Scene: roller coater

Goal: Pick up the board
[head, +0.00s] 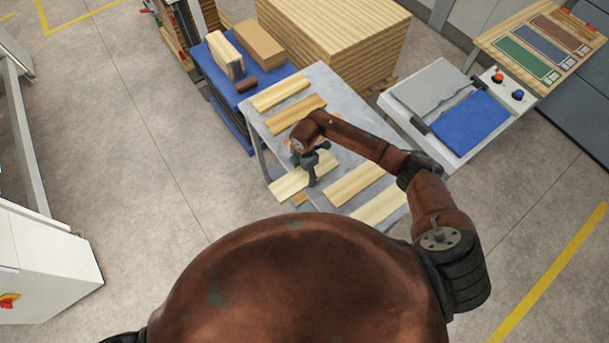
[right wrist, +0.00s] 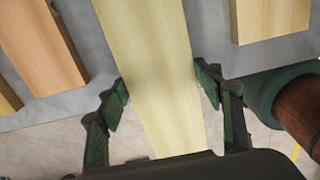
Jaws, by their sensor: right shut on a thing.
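My right gripper (head: 311,178) is over the left edge of the grey table (head: 312,80), shut on a pale wooden board (head: 285,186). In the right wrist view the board (right wrist: 155,60) runs lengthwise between the two green-padded fingers of the gripper (right wrist: 163,95). The fingers sit at its two long edges, near its table-edge end. I cannot tell whether the board is lifted off the table. Part of it is hidden by the gripper in the head view. My left gripper is not in view.
Other boards (head: 280,94) (head: 355,182) lie on the table on both sides, with gaps between. A blue-topped stand (head: 225,82) with wooden blocks is behind left. A large board stack (head: 335,35) stands behind. A machine with a blue panel (head: 468,122) is at right.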

